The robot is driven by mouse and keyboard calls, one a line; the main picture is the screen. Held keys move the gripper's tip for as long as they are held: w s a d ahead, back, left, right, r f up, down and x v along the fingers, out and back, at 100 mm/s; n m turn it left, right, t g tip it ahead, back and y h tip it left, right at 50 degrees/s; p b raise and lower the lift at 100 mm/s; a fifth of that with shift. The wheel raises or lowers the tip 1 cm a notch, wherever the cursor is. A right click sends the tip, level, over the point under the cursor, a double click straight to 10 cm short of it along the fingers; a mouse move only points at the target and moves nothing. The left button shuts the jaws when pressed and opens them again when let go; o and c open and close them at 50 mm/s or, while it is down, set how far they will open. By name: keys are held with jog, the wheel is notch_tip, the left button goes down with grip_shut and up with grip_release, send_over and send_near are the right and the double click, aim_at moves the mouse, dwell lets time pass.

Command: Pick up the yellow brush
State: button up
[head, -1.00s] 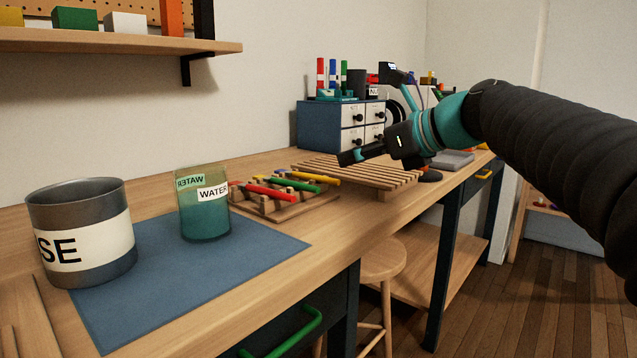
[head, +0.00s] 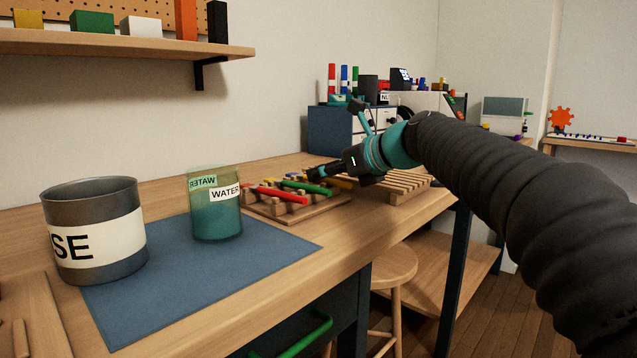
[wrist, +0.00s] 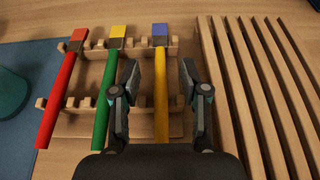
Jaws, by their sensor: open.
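The yellow brush (wrist: 161,100) has a yellow handle and a blue tip. It lies across a notched wooden rack (wrist: 90,72) at the right end of a row, and a bit of its handle shows in the head view (head: 341,184). My gripper (wrist: 160,68) is open above the rack, with one finger on each side of the yellow handle in the wrist view. The gap down to the brush is hard to judge. My gripper (head: 316,173) hides part of the brush in the head view.
The green brush (wrist: 108,95) lies just left of my left finger, and the red brush (wrist: 62,95) lies farther left. A slatted wooden rack (wrist: 245,90) stands close on the right. A water cup (head: 214,222) and a grey pot (head: 92,205) stand to the left.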

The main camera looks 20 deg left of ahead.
jog(key=x, duration=0.2)
jog(key=shift+w+a+f, duration=0.1)
jog(key=shift+a+f, duration=0.05)
jog(key=shift+a, duration=0.1)
grip_shut()
